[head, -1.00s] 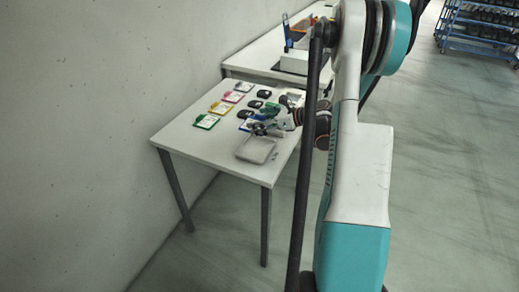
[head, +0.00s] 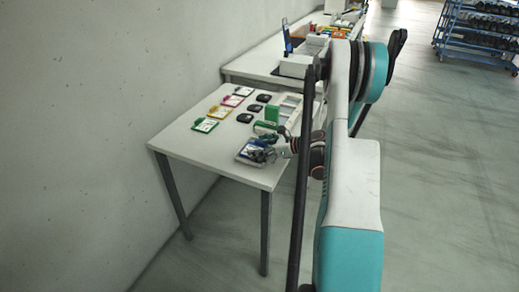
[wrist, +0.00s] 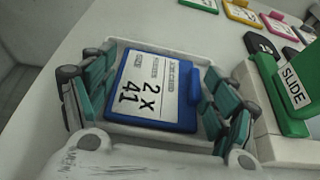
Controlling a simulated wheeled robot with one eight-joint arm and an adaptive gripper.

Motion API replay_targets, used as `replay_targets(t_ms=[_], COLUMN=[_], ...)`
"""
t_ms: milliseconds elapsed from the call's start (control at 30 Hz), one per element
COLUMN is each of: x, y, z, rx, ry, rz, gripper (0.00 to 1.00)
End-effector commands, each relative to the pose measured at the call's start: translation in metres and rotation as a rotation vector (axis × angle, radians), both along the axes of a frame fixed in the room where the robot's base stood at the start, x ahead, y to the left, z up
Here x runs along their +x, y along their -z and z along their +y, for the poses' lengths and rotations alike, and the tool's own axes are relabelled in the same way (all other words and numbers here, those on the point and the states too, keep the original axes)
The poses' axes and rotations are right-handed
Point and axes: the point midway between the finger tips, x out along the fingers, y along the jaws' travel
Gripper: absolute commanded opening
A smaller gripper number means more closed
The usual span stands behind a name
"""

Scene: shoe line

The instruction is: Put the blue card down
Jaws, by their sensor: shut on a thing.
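The blue card (wrist: 145,95) has a white label reading "2 X 41" and fills the middle of the wrist view. My gripper (wrist: 157,92) has its green-padded fingers on both sides of the card and is shut on it. The shallow pale tray (wrist: 150,48) frames the card from behind. The card is over or in the tray; I cannot tell whether it touches the bottom. In the head view my gripper (head: 260,150) is low at the tray (head: 240,160) near the table's front right edge, and partly hides it.
A green block marked "SLIDE" (wrist: 295,95) stands right of the tray. The table's front left is clear.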

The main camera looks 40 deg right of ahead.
Motion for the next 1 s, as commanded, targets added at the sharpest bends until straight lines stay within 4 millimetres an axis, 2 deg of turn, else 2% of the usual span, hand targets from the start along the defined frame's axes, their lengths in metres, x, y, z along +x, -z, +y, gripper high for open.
replay_targets(t_ms=[167,200,233,667,867,1000], x=[0.0,0.0,0.0,0.0,-0.024,-0.05], y=[0.002,0.002,0.001,-0.002,-0.014,-0.026], z=[0.0,0.0,0.0,0.0,-0.011,-0.022], rx=[0.0,0.0,0.0,0.0,0.001,0.001], ry=[0.0,0.0,0.0,0.0,0.004,0.004], rz=[0.0,0.0,0.0,0.0,0.0,0.0], gripper=[0.56,0.86,0.88,0.88,0.88,0.88])
